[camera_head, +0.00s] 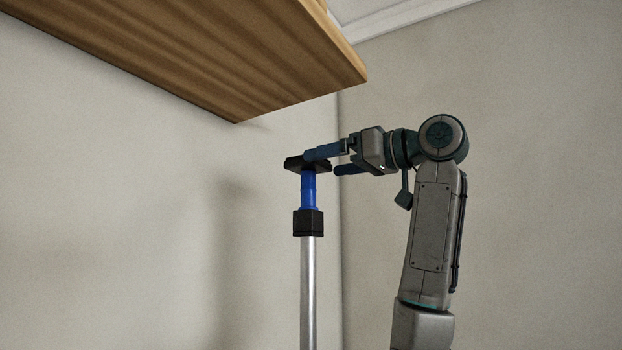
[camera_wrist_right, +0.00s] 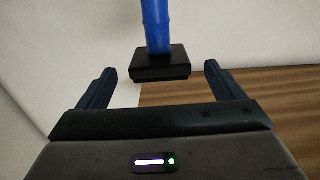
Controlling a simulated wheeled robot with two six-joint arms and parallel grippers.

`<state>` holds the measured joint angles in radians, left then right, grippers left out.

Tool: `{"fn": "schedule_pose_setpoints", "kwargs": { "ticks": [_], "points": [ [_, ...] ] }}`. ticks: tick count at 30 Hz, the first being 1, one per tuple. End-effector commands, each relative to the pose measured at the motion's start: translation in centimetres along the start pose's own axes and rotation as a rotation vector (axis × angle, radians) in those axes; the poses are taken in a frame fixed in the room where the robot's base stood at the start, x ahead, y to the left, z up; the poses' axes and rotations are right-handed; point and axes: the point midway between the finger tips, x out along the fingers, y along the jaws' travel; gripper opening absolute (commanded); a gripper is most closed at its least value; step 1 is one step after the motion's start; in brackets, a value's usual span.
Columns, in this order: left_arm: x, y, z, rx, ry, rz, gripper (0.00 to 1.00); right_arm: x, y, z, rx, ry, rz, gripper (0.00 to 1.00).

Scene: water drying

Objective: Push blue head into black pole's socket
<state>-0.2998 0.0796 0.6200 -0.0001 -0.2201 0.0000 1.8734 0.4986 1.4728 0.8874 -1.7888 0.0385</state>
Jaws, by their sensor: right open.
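A silver pole (camera_head: 307,290) stands upright in the head view, with a black socket (camera_head: 308,223) at its top. The blue head (camera_head: 308,190) rises upright from the socket, its lower end at or in the socket opening; I cannot tell how deep. A flat black cap (camera_head: 294,162) tops the blue head. In the right wrist view the blue head (camera_wrist_right: 157,25) comes down from the top edge and ends in the black cap (camera_wrist_right: 160,65). My right gripper (camera_head: 322,162) is open at the cap's height; in the wrist view the cap lies just beyond and between its fingertips.
A wooden board (camera_head: 230,60) overhangs at the upper left, above the pole; it also shows in the wrist view (camera_wrist_right: 250,88). Plain walls (camera_head: 520,150) stand behind. The space left of the pole looks free.

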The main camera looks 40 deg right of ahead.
Motion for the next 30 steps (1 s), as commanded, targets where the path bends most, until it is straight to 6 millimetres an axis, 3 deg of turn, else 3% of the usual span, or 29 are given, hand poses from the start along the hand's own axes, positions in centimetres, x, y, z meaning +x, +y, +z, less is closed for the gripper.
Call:
{"fn": "schedule_pose_setpoints", "kwargs": {
  "ticks": [3,9,30],
  "points": [
    [1.1,0.1,0.1,0.0,0.0,0.0,0.55,-2.0,0.0,0.2,-0.001,0.002,0.0,0.89],
    [1.5,0.1,0.1,0.0,0.0,0.0,0.55,-3.5,0.0,0.1,0.0,0.0,0.0,0.89],
    [1.5,0.0,0.0,0.0,0.002,-0.001,0.55,-3.6,0.0,0.0,0.0,-0.001,0.0,0.89]
  ]
}}
